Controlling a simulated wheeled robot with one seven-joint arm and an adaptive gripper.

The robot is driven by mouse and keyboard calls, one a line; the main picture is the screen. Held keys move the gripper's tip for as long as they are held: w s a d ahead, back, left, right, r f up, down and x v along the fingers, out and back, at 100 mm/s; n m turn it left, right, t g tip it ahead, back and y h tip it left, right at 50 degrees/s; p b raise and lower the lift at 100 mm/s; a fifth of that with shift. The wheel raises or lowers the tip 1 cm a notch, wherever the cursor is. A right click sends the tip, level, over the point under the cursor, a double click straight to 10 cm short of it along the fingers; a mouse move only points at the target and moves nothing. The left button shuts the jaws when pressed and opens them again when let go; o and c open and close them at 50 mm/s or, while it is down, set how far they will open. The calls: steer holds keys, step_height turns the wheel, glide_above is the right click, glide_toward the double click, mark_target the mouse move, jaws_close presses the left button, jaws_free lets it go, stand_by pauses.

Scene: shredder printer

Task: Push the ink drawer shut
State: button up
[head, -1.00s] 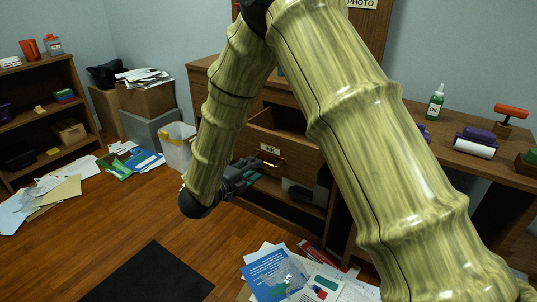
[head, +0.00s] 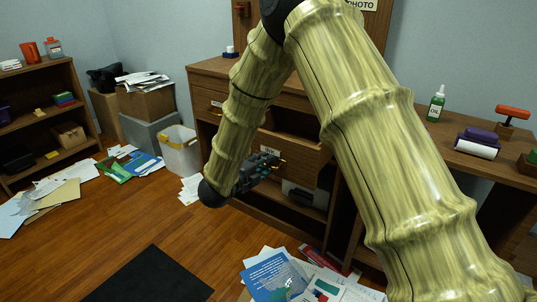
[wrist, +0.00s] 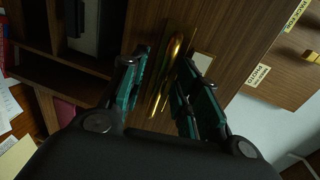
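The ink drawer (head: 308,151) is brown wood, set in the desk, and stands partly open; its dark inside shows above the front. In the wrist view, the drawer's gold handle (wrist: 172,75) lies between the teal fingers of my gripper (wrist: 165,66). The fingers are apart, with gaps beside the handle. A pale label plate (wrist: 203,63) is right of the handle. I cannot tell whether the fingertips touch the drawer front.
The desk (head: 212,70) has an open shelf below the drawer with a grey device (head: 303,193). A white bin (head: 180,150) stands left of the desk. Papers (head: 275,275) lie on the floor in front. A dark mat (head: 150,275) and bare floor are at lower left.

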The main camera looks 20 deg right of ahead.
jaws_close()
steer(key=shift+d, duration=0.1)
steer(key=shift+w+d+r+x, duration=0.1)
steer(key=shift+r+x, duration=0.5)
steer(key=shift+x, duration=2.5)
steer(key=shift+w+d+r+x, duration=0.1)
steer(key=shift+r+x, duration=0.5)
steer(key=shift+x, duration=2.5)
steer(key=shift+d+r+x, duration=0.1)
steer(key=shift+r+x, duration=0.5)
steer(key=shift+x, duration=2.55)
steer(key=shift+c, duration=1.5)
jaws_free()
steer(key=o, duration=0.6)
steer(key=shift+a, duration=0.15)
steer(key=shift+p+v, duration=0.9)
steer(key=shift+v, duration=2)
